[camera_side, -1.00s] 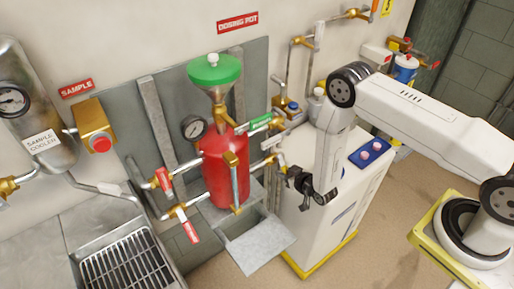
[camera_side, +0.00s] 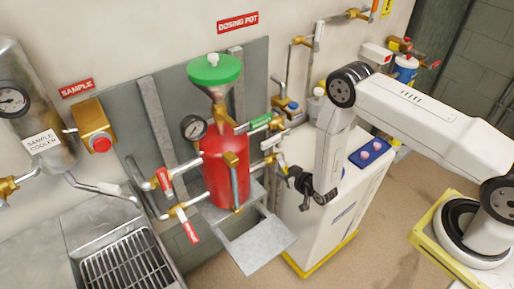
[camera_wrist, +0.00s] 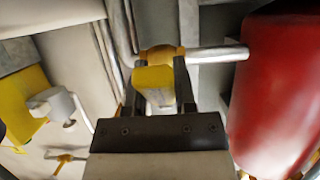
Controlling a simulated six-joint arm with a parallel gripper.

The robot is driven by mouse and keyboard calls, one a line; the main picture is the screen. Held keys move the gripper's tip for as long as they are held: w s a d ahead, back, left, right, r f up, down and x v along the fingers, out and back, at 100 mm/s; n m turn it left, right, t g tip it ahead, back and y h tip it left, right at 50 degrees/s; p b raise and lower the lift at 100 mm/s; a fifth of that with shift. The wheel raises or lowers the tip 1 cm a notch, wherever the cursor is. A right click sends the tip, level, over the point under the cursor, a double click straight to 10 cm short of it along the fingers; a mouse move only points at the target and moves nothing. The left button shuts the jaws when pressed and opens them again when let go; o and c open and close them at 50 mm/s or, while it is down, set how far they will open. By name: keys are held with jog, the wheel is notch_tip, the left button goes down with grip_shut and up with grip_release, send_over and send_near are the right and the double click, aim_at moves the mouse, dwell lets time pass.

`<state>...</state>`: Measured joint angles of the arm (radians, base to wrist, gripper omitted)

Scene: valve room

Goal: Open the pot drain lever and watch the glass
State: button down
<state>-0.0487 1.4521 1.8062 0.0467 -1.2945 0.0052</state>
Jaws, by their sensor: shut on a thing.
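The red dosing pot (camera_side: 215,168) stands upright under a green funnel lid (camera_side: 214,69). A thin upright tube with brass ends (camera_side: 234,183), perhaps the glass, is on its front; I cannot make out what is inside it. My gripper (camera_side: 287,172) is at the pipework to the right of the pot. In the wrist view my gripper (camera_wrist: 156,75) has its two fingers on either side of a yellow lever handle (camera_wrist: 154,78) and is shut on it. The handle is at a brass valve on a pipe leading to the red pot (camera_wrist: 285,90). The side view largely hides this hold.
Red-handled valves (camera_side: 187,226) are left of the pot. A pressure gauge (camera_side: 193,127) is beside it. A grey open-topped sump with a plate (camera_side: 262,246) lies below. A white cabinet (camera_side: 335,200) stands right under my arm. A grated sink (camera_side: 127,262) is at the lower left.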

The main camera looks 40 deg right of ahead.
jog(key=shift+a, duration=0.1)
dwell(0.3)
jog(key=shift+w+a+r+m+g+h, duration=0.5)
jog(key=shift+a+m+h, duration=0.3)
jog(key=shift+m, duration=1.75)
jog(key=shift+w+a+r+m+g+h, duration=0.25)
jog(key=shift+a+m+g+h, duration=0.45)
jog(key=shift+m, duration=1.9)
jog(key=shift+w+a+r+m+g+h, duration=0.4)
jog(key=shift+a+m+h, duration=0.45)
jog(key=shift+m, duration=1.7)
jog(key=shift+c, duration=2.1)
grip_release()
jog(key=shift+s+r, duration=0.1)
jog(key=shift+s, duration=0.05)
